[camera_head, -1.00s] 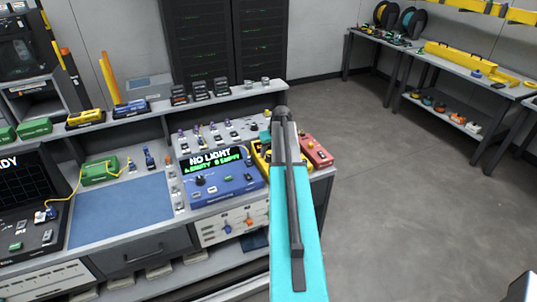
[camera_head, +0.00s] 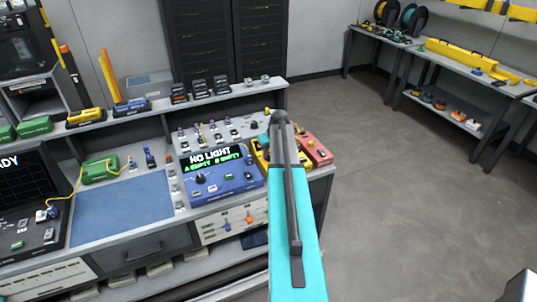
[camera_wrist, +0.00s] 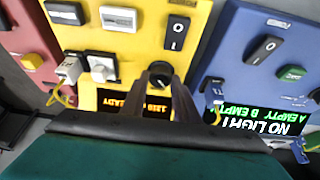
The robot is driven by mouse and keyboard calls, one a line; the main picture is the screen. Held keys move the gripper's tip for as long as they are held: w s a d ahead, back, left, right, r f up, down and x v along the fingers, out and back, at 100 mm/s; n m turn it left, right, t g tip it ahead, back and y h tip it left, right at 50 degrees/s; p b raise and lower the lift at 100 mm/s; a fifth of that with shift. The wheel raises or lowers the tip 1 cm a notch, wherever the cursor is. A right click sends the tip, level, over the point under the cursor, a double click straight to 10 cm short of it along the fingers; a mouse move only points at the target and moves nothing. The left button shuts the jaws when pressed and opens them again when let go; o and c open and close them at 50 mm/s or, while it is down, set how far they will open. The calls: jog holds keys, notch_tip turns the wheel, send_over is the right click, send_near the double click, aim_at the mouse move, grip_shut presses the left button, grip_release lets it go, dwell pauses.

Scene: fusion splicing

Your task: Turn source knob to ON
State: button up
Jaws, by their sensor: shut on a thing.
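The yellow source unit (camera_wrist: 215,22) lies face-up at the right end of the bench. In the wrist view it bears a round black knob (camera_wrist: 160,70), an amber display (camera_wrist: 118,103) whose text ends in READY, a black rocker switch and white ports. My gripper (camera_wrist: 164,82) is shut on the knob, with one finger on either side of it. The knob's pointer mark is too small to read. In the head view the yellow unit (camera_head: 261,159) is mostly hidden behind my arm, and the gripper is hidden there.
A blue meter (camera_head: 222,182) showing NO LIGHT, A EMPTY, B EMPTY sits close on one side. A red unit (camera_head: 316,150) sits on the other. Open floor lies right of the bench.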

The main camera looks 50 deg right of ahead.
jog(key=shift+w+a+f, duration=0.1)
jog(key=shift+a, duration=0.05)
jog(key=shift+m+b, duration=0.3)
jog(key=shift+w+a+m+g+h+b, duration=0.1)
jog(key=shift+m+g+h+b, duration=0.15)
jog(key=shift+m+b, duration=0.5)
jog(key=shift+w+a+m+g+h+b, duration=0.15)
jog(key=shift+m+h+b, duration=0.2)
jog(key=shift+m, duration=0.7)
jog(key=m+b, duration=0.1)
jog(key=m+g+b, duration=0.1)
jog(key=m, duration=0.1)
jog(key=m+h, duration=0.1)
jog(key=shift+w+m+g+b, duration=0.25)
jog(key=shift+m+g+b, duration=0.05)
jog(key=shift+m+b, duration=0.1)
jog(key=m, duration=0.1)
jog(key=m+g+b, duration=0.1)
jog(key=m, duration=0.1)
jog(key=m+b, duration=0.1)
jog(key=shift+w+m+g, duration=0.3)
jog(key=shift+g, duration=0.1)
jog(key=shift+w+m+g+b, duration=0.1)
jog(key=shift+m+g+b, duration=0.85)
jog(key=shift+m, duration=1.25)
jog(key=shift+r, duration=0.2)
